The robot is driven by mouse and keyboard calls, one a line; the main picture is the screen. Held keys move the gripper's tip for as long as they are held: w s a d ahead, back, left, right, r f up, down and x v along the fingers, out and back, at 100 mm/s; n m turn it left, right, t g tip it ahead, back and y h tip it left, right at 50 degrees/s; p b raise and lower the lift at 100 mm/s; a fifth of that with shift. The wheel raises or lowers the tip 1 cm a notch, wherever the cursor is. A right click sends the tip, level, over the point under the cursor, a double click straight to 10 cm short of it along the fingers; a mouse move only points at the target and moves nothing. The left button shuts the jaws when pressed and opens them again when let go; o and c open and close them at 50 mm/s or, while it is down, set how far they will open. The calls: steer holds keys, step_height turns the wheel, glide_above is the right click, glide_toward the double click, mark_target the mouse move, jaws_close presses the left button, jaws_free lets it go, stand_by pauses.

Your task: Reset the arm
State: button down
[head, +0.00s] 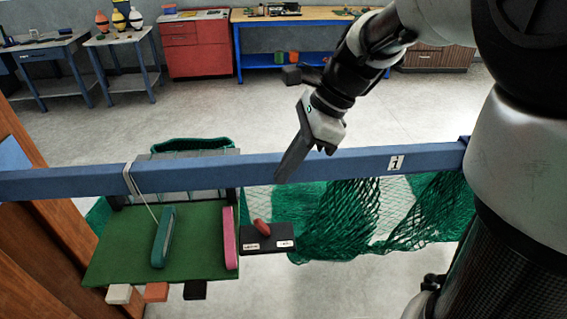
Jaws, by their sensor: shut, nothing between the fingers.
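My arm (357,62) reaches in from the upper right, bent downward. My gripper (290,165) is at its end, pointing down and to the left, with the fingers together and nothing between them. In the picture it overlaps the blue beam (370,163); I cannot tell whether it touches it.
Below the beam stands a green board (197,260) with a teal bar (163,238) and a pink bar (230,238). A dark block with a red piece (262,227) is beside it. Green netting (340,220) hangs at right.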

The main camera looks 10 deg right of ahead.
steer(key=shift+a+r, duration=0.2)
steer(key=shift+r, duration=0.25)
steer(key=s+d+r+n+t+h, duration=0.1)
steer(key=s+d+n+t+h, duration=0.1)
steer(key=s+n, duration=0.4)
steer(key=s+d+r+n+t+h, duration=0.2)
steer(key=s+d+n, duration=0.3)
steer(key=n, duration=0.7)
steer(key=shift+s+d+t+h, duration=0.2)
steer(key=shift+s+t+h, duration=0.3)
steer(key=shift+t+h, duration=0.2)
